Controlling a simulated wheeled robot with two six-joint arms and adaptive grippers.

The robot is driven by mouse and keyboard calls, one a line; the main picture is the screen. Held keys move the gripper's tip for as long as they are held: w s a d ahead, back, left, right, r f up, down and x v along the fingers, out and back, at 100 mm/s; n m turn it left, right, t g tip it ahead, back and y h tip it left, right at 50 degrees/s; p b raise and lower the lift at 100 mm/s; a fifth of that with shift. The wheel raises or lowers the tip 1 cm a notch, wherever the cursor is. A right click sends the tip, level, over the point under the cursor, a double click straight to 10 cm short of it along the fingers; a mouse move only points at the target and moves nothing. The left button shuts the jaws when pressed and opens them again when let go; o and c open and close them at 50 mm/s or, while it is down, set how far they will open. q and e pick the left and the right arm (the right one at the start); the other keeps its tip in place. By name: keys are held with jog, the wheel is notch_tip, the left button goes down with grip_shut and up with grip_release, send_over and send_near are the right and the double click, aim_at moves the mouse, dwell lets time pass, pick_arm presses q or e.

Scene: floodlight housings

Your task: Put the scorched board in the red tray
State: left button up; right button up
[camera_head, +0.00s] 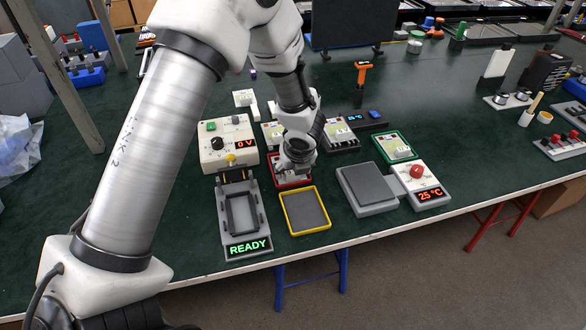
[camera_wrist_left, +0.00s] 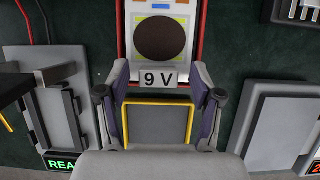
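The scorched board (camera_wrist_left: 160,38), pale with a large dark brown round patch and a "9 V" label at its near edge, lies within the red tray (camera_wrist_left: 204,30) in the left wrist view. In the head view the red tray (camera_head: 293,185) is mostly hidden under my left gripper (camera_head: 294,172). My left gripper, also in the wrist view (camera_wrist_left: 160,75), is open, its fingers apart on either side of the tray's near end. Nothing shows clamped between them. My right gripper is not in view.
A yellow-rimmed tray (camera_head: 305,211) stands empty just in front. A grey fixture reading READY (camera_head: 242,220) is at left, and a grey flat-topped unit (camera_head: 367,188) at right. A green tray (camera_head: 396,146) holds another board. Open table lies farther right.

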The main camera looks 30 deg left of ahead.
pick_arm(q)
jog(key=shift+r, duration=0.15)
jog(key=shift+r+p, duration=0.35)
jog(key=shift+p, duration=0.05)
jog(key=p+v, duration=0.4)
jog(key=v, duration=0.7)
jog(key=shift+r, duration=0.2)
jog(key=shift+s, duration=0.15)
